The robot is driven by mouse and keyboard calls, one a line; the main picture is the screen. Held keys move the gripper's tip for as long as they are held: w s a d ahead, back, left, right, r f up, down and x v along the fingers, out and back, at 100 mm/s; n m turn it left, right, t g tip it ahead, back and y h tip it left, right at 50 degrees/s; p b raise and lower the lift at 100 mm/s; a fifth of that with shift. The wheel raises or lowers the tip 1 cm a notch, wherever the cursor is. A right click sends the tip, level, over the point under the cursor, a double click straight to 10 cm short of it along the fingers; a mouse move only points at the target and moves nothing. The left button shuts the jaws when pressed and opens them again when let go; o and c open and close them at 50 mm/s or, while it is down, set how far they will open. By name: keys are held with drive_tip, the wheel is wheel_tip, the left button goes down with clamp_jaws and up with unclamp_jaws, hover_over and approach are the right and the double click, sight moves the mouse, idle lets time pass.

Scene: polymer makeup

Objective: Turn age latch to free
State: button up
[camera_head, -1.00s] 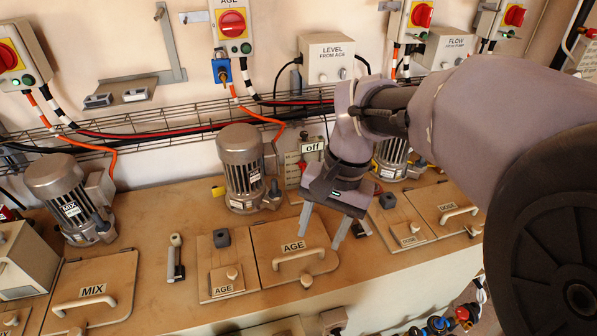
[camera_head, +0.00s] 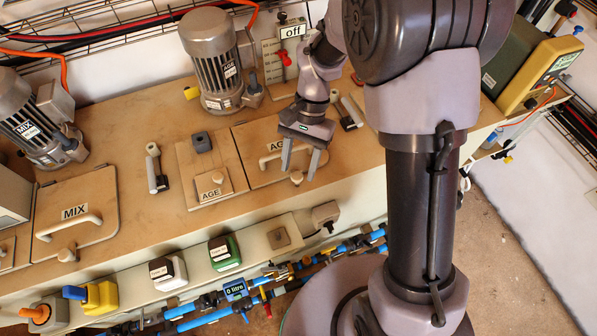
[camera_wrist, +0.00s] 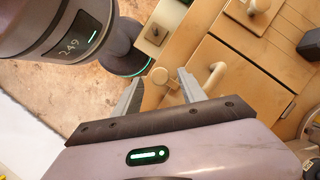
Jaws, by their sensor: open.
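The AGE lid (camera_head: 258,139) is a tan hatch with a pale bar handle (camera_head: 270,157), partly hidden by my arm. The AGE latch (camera_head: 297,177) is a small pale round knob at the lid's front edge. My gripper (camera_head: 302,170) is open, pointing down, with its fingertips at the latch on either side in the picture. In the wrist view the latch (camera_wrist: 163,75) shows between the two grey fingers (camera_wrist: 160,82), and the lid handle (camera_wrist: 214,76) lies just beyond. The fingers look empty; I cannot tell whether they touch the knob.
The MIX lid (camera_head: 75,215) is further left. Valves and blue pipes (camera_head: 205,307) run below the bench front. An off sign (camera_head: 293,31) is behind.

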drive_tip(key=shift+s+a+f, duration=0.15)
drive_tip(key=shift+s+f, duration=0.05)
drive_tip(key=shift+f, duration=0.35)
drive_tip(key=shift+c, duration=0.4)
clamp_jaws()
